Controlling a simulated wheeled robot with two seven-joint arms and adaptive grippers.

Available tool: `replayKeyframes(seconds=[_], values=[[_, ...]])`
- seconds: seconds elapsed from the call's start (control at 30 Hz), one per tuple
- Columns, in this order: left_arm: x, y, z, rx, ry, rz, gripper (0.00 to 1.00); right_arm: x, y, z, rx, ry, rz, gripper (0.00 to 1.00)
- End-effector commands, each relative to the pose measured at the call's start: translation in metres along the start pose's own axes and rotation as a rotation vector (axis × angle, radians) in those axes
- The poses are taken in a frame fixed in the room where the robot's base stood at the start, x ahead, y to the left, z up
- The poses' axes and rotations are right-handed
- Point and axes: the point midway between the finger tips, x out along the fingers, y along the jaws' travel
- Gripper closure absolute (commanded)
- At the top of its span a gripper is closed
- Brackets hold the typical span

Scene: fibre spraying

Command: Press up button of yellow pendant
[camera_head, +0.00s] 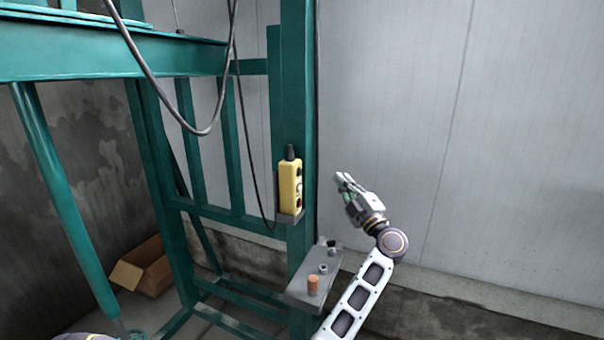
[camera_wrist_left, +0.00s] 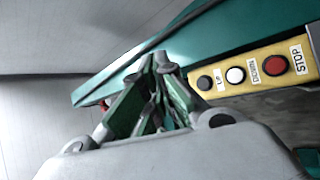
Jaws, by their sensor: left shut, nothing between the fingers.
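The yellow pendant (camera_head: 290,186) stands upright on a small bracket on the green post in the head view. In the left wrist view the pendant (camera_wrist_left: 258,66) shows, from left to right, a black button (camera_wrist_left: 205,82) beside the label UP, a white button (camera_wrist_left: 236,75) beside DOWN and a red button (camera_wrist_left: 275,65) beside STOP. My left gripper (camera_head: 342,178) is shut and empty, to the right of the pendant and apart from it. Its fingertips (camera_wrist_left: 160,64) are left of the black button in the wrist view. My right gripper is out of view.
The green frame (camera_head: 292,80) stands behind and left of the pendant. A dark cable (camera_head: 165,95) hangs at the upper left. A cardboard box (camera_head: 150,268) lies at the lower left.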

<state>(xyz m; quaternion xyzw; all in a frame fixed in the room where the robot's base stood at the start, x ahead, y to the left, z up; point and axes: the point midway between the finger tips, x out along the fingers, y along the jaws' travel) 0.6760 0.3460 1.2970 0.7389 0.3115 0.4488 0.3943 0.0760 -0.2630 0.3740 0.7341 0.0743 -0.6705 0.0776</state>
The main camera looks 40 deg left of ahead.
Motion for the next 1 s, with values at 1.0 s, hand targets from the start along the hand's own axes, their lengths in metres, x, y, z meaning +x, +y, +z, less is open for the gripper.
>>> replayKeyframes(seconds=[1.0], values=[[0.046,-0.034,-0.033,0.002,-0.001,0.001,1.0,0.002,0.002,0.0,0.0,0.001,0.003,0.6]])
